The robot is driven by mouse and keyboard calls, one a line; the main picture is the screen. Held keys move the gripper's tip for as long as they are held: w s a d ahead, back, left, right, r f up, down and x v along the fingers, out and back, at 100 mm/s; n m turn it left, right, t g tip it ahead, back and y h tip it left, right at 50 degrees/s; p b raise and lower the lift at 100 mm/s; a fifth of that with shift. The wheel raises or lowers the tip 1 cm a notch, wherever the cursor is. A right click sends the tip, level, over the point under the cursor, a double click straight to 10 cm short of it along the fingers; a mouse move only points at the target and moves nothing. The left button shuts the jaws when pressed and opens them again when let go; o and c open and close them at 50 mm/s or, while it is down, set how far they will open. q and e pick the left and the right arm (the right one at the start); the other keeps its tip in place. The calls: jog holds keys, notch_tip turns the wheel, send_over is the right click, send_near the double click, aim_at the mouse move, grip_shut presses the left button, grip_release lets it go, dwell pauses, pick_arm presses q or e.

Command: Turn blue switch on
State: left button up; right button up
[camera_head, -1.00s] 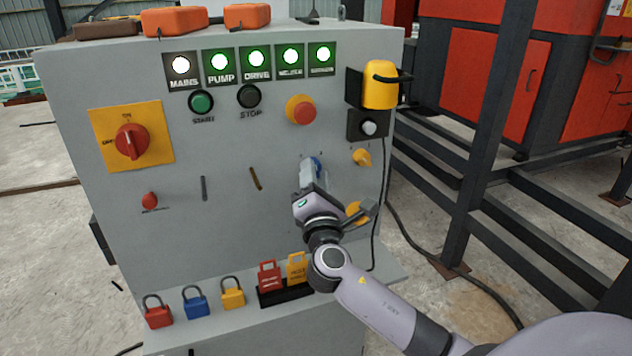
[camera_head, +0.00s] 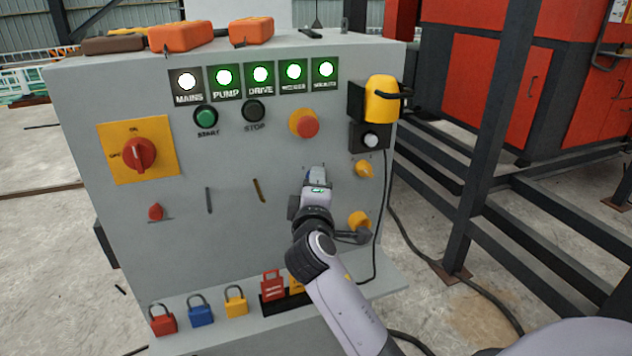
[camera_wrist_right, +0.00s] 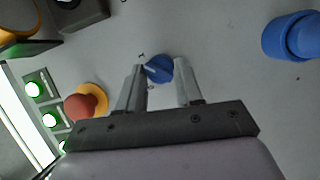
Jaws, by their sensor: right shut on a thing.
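The blue switch (camera_wrist_right: 159,69) is a small round knob with a pale pointer line on the grey panel. In the right wrist view it sits between the fingers of my right gripper (camera_wrist_right: 161,66), close against the left finger. My right gripper (camera_head: 316,172) is shut on it, at the panel right of the middle. In the head view the gripper mostly hides the switch. My left gripper is not in view.
A red mushroom button (camera_head: 308,127) in a yellow collar is above the gripper. Yellow knobs (camera_head: 363,170) are to its right. A second, larger blue knob (camera_wrist_right: 290,38) shows in the wrist view. Padlocks (camera_head: 200,312) stand on the ledge below.

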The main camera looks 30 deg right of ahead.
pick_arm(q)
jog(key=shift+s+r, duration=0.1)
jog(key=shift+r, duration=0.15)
pick_arm(e)
jog(key=shift+f+m+g, duration=0.1)
jog(key=shift+m+g, duration=0.2)
jog(key=shift+m, duration=0.3)
jog(key=o, duration=1)
pick_arm(q)
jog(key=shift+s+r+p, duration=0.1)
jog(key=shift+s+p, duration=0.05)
jog(key=shift+p, duration=0.15)
pick_arm(e)
jog(key=shift+s, duration=0.1)
